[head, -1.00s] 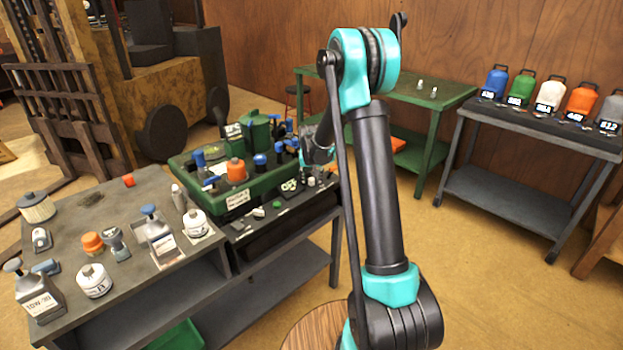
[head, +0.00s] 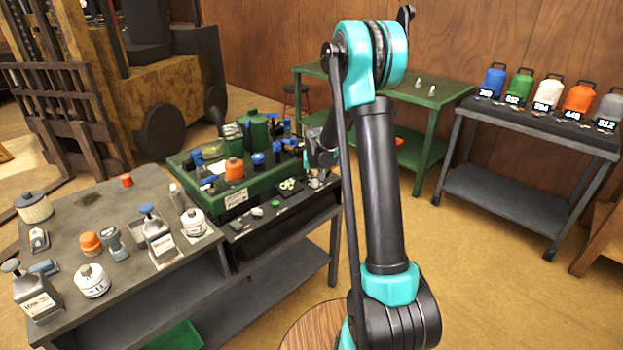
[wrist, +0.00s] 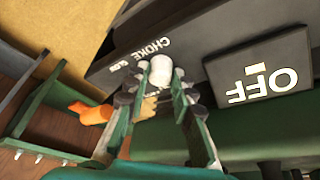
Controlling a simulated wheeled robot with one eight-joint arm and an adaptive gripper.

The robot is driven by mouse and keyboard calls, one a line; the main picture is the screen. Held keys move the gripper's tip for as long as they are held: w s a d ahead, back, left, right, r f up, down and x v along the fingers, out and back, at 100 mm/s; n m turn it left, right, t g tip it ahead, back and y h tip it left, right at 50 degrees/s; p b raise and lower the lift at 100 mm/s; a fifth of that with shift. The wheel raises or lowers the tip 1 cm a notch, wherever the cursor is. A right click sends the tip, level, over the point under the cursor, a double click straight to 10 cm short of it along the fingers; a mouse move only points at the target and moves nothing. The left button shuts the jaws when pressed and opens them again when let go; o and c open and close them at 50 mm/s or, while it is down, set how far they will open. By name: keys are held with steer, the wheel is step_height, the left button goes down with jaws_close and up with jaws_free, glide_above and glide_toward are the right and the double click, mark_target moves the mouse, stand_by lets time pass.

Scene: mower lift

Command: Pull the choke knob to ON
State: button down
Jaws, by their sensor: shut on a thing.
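The choke knob (wrist: 160,68) is a white, rounded knob in the wrist view, beside the printed word CHOKE on a dark panel. My gripper (wrist: 152,86) is shut on the knob, with a finger on either side of it. A plate reading OFF (wrist: 263,78) shows to the right of the knob, upside down in this view. In the head view my gripper (head: 318,172) is small and dark at the right end of the green mower unit (head: 215,212); the knob cannot be made out clearly there.
A grey bench (head: 75,222) with bottles and caps stands at the left. A green table (head: 452,97) and a dark cart (head: 500,188) with coloured canisters stand behind. Open floor lies at the right front. An orange item (wrist: 92,112) shows near my fingers in the wrist view.

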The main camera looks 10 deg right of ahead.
steer(key=shift+s+d, duration=0.15)
steer(key=c, duration=1.3)
jaws_free()
steer(key=v, duration=1.2)
